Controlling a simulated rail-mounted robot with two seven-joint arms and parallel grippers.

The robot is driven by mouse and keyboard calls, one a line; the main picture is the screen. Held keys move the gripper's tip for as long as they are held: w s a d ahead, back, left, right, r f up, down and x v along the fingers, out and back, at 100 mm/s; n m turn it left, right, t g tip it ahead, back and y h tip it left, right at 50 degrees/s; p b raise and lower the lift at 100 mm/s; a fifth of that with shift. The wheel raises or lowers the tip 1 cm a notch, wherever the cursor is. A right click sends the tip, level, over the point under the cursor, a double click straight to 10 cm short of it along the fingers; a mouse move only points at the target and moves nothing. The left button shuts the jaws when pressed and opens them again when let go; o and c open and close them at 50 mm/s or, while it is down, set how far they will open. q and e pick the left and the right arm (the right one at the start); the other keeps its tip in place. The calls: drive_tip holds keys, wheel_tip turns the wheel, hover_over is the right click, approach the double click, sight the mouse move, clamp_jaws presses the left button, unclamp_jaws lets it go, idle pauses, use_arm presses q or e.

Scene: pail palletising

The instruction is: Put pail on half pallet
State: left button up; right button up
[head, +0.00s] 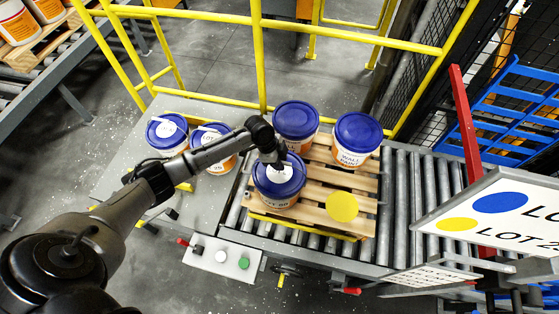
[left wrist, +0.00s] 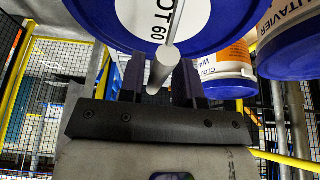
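A white pail with a blue lid (head: 280,180) is at the front left of the wooden half pallet (head: 326,222). I cannot tell whether its base rests on the boards. My left gripper (head: 273,160) is above its lid. In the left wrist view, the lid with a white "LOT" label (left wrist: 165,18) fills the top. The pail's pale handle grip (left wrist: 163,66) lies between the two dark fingers (left wrist: 160,85); whether they press on it is unclear. Two similar pails, a left one (head: 296,121) and a right one (head: 357,136), stand at the pallet's back. My right gripper is not in view.
A yellow disc (head: 342,207) marks the bare front right of the pallet. Two blue-lidded pails (head: 166,134) (head: 214,155) stand on the grey table at left. Yellow railing (head: 262,55) runs behind. A sign board (head: 490,211) juts in at right, near a red post (head: 466,130).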

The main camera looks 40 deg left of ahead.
use_arm(q)
drive_tip(key=shift+o, duration=0.8)
drive_tip(key=shift+r, duration=0.1)
drive_tip(key=v, duration=1.2)
drive_tip(key=s+d+f+n, duration=0.2)
drive_tip(key=s+d+f, duration=0.8)
drive_tip(key=s+d, duration=0.3)
drive_tip(key=s+d+r+n+t+y, duration=0.1)
drive_tip(key=s+d+n+y, duration=0.1)
drive_tip(key=s+n, duration=0.6)
drive_tip(key=s+y+b, duration=0.1)
drive_tip(key=s, duration=0.6)
drive_tip(key=shift+s+r+n+t+y, duration=0.3)
drive_tip(key=shift+s+r+y, duration=0.05)
drive_tip(key=shift+s+y, duration=0.05)
